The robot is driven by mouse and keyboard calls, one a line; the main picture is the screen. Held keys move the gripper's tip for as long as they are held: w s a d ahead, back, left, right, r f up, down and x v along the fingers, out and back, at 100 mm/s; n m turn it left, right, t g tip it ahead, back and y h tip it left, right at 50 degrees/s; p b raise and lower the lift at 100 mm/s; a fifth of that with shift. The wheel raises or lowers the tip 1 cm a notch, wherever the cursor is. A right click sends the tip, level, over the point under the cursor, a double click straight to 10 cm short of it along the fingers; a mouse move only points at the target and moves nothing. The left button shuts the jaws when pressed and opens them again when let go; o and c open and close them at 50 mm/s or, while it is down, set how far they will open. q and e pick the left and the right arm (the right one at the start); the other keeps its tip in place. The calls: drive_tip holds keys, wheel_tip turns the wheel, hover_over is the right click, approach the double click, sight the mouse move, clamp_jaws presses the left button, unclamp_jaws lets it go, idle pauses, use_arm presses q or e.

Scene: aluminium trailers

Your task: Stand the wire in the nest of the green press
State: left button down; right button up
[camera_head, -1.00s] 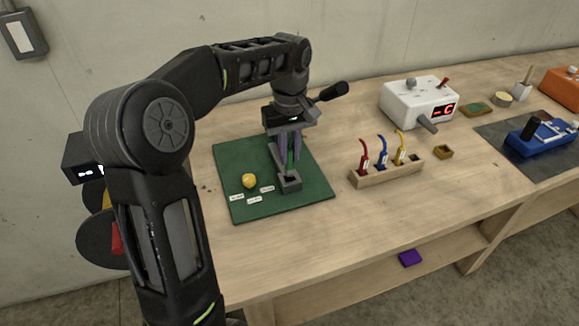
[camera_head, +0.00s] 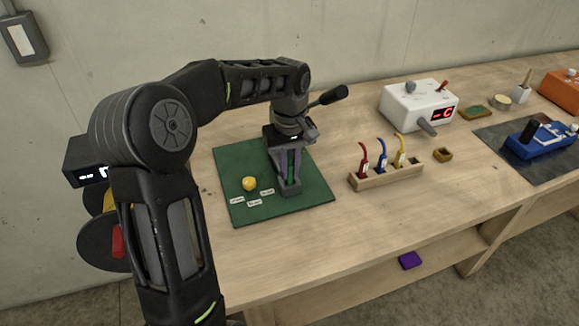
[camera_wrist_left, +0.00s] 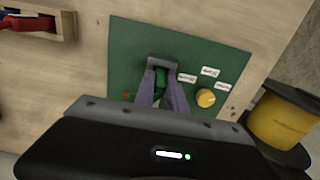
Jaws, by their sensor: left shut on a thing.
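The green press has a green base plate (camera_head: 235,165), also in the left wrist view (camera_wrist_left: 130,45); its black lever knob (camera_head: 333,94) sticks out to the right, and my arm hides much of its body. The grey nest block (camera_head: 291,189) stands near the plate's front edge and shows in the left wrist view (camera_wrist_left: 178,62). My left gripper (camera_head: 287,178) is shut on a green wire (camera_wrist_left: 161,80), pointing down with its fingertips at the nest. The wire's lower end is hidden, so I cannot tell whether it sits in the nest. My right gripper is out of view.
A yellow knob (camera_head: 249,184) and small white labels (camera_head: 254,203) are on the plate. A wooden rack (camera_head: 390,176) holds red, blue and yellow wires, with one slot empty. A white box (camera_head: 415,105) with a red display stands behind. The table front is clear.

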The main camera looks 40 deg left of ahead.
use_arm(q)
drive_tip(key=c, duration=1.4)
unclamp_jaws()
drive_tip(key=shift+o, duration=0.2)
drive_tip(key=shift+r, duration=0.1)
wheel_tip(320, 180, up, 6)
wheel_tip(320, 180, up, 6)
drive_tip(key=p, duration=0.4)
